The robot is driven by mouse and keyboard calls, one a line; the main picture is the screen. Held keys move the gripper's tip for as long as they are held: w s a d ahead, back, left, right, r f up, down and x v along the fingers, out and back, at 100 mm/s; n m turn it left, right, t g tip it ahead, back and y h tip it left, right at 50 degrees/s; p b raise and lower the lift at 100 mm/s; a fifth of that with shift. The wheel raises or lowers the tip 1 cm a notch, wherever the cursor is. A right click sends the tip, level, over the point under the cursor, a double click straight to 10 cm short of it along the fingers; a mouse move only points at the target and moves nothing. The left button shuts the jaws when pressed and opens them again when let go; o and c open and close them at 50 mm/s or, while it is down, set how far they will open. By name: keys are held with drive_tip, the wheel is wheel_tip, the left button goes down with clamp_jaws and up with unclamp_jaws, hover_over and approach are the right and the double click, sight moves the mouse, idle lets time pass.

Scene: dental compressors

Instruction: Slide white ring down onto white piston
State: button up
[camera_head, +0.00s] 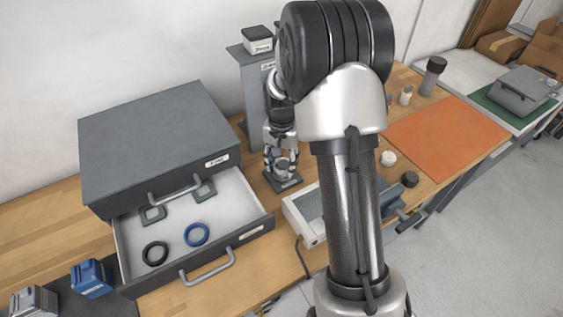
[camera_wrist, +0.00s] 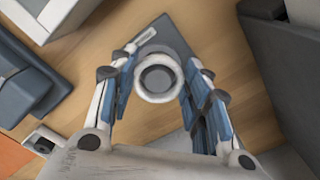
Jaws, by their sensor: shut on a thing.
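My gripper (camera_wrist: 158,85) points down with its blue-padded fingers on either side of the white ring (camera_wrist: 158,97), shut on it. In the wrist view a round grey face shows inside the ring; I take it for the top of the white piston (camera_wrist: 157,78), but cannot tell if the ring is around it or still above it. A dark grey base plate (camera_wrist: 187,58) lies below on the wooden bench. In the head view my gripper (camera_head: 281,163) is low over this plate (camera_head: 284,184), and its fingers hide most of the ring and piston.
A grey cabinet (camera_head: 150,130) stands left, its open drawer (camera_head: 262,215) holding a blue ring (camera_head: 196,235), a black ring (camera_head: 155,253) and square gaskets. A tall grey stand (camera_head: 251,90) is behind my gripper. An orange mat (camera_head: 447,137) lies right. My arm hides part of the bench.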

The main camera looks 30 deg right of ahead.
drive_tip(key=shift+f+b, duration=0.8)
drive_tip(key=shift+f, duration=0.5)
drive_tip(key=o, duration=0.9)
drive_tip(key=shift+c, duration=0.2)
drive_tip(key=shift+o, duration=0.6)
drive_tip(key=o, duration=0.4)
drive_tip(key=shift+c, duration=0.2)
drive_tip(key=shift+r, duration=0.2)
drive_tip(key=shift+r+p, duration=3.6)
drive_tip(key=shift+r, duration=0.8)
